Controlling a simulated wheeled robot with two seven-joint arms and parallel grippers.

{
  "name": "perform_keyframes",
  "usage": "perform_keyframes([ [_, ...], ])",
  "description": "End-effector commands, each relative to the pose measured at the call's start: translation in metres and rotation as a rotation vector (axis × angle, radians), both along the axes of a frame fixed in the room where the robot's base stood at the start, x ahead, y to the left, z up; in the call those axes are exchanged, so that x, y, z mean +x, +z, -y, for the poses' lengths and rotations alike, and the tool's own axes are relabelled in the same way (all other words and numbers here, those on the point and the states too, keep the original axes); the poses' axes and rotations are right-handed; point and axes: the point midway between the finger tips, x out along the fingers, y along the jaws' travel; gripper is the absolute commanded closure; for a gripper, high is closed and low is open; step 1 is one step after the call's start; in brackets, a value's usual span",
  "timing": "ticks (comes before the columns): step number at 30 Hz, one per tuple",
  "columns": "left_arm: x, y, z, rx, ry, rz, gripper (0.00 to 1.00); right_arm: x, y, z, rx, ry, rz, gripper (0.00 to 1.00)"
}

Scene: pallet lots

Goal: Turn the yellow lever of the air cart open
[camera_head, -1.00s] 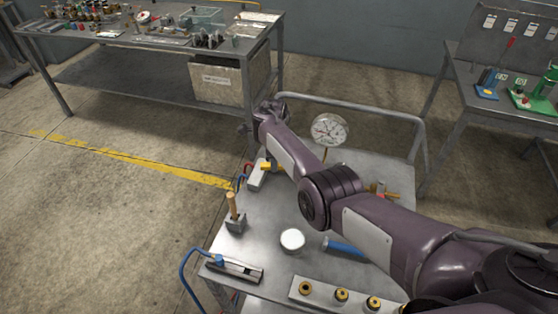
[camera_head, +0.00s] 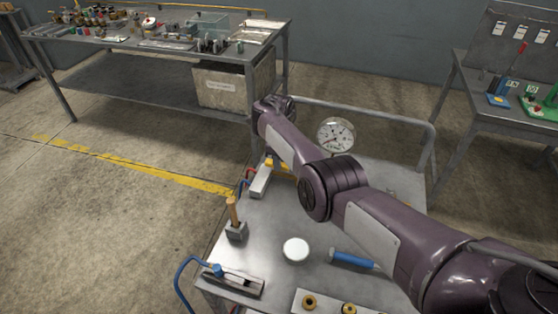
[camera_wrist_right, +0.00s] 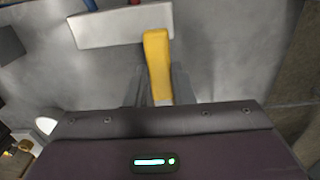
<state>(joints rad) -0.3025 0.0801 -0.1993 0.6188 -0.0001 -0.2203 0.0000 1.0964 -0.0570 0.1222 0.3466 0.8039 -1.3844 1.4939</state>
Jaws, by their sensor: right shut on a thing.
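The yellow lever (camera_wrist_right: 156,55) stands out from a pale metal block (camera_wrist_right: 120,27) in the right wrist view. In the head view the lever (camera_head: 285,169) shows partly beside my right arm, next to the pale block (camera_head: 261,181) on the air cart (camera_head: 265,215). My right gripper (camera_wrist_right: 158,92) is shut on the lever, with one finger on each side of it. In the head view the arm hides its fingers. My left gripper is not in view.
A pressure gauge (camera_head: 336,135) stands behind the arm. A rail (camera_head: 380,112) runs along the back. A cluttered workbench (camera_head: 160,48) stands behind.

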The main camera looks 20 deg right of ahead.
Motion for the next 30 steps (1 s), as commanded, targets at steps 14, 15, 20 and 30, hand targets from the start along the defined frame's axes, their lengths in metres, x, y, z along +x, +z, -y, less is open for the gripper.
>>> perform_keyframes([
  [14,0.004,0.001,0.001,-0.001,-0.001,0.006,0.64,0.000,0.001,0.001,-0.001,-0.004,0.002,0.56],
  [15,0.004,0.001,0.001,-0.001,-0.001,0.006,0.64,0.000,0.001,0.001,-0.001,-0.004,0.001,0.56],
  [20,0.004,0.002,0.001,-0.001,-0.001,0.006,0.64,0.001,0.005,0.001,-0.002,-0.003,0.002,0.56],
  [30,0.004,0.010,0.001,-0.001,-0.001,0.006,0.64,0.002,0.059,0.001,-0.002,-0.004,0.006,0.56],
])
